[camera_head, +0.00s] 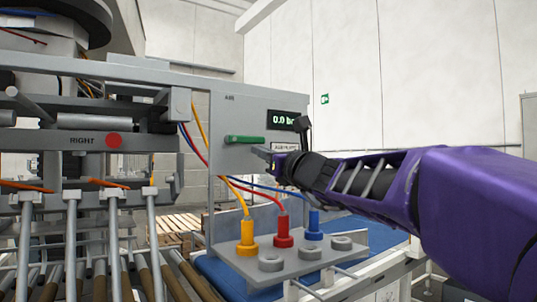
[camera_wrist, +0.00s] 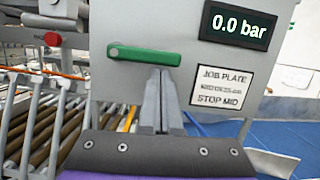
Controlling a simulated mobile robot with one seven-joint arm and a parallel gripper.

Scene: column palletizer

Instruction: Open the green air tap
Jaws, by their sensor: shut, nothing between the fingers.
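The green air tap (camera_head: 245,140) is a lever lying level across the grey panel (camera_head: 228,116) in the head view. It also shows in the wrist view (camera_wrist: 145,54), with its round pivot end at the left. My gripper (camera_head: 268,153) is in front of the panel, by the lever's right end and slightly below it. In the wrist view my gripper's fingertips (camera_wrist: 159,72) are together and empty, just under the right half of the lever. I cannot tell whether they touch it. The display (camera_wrist: 238,27) reads 0.0 bar.
A label (camera_wrist: 222,87) reading JOB PLATE and STOP MID is right of the lever. Below the panel, yellow (camera_head: 247,236), red (camera_head: 283,232) and blue (camera_head: 313,226) hose couplings stand on a grey shelf. A red button (camera_head: 114,140) marked RIGHT and rollers are at the left.

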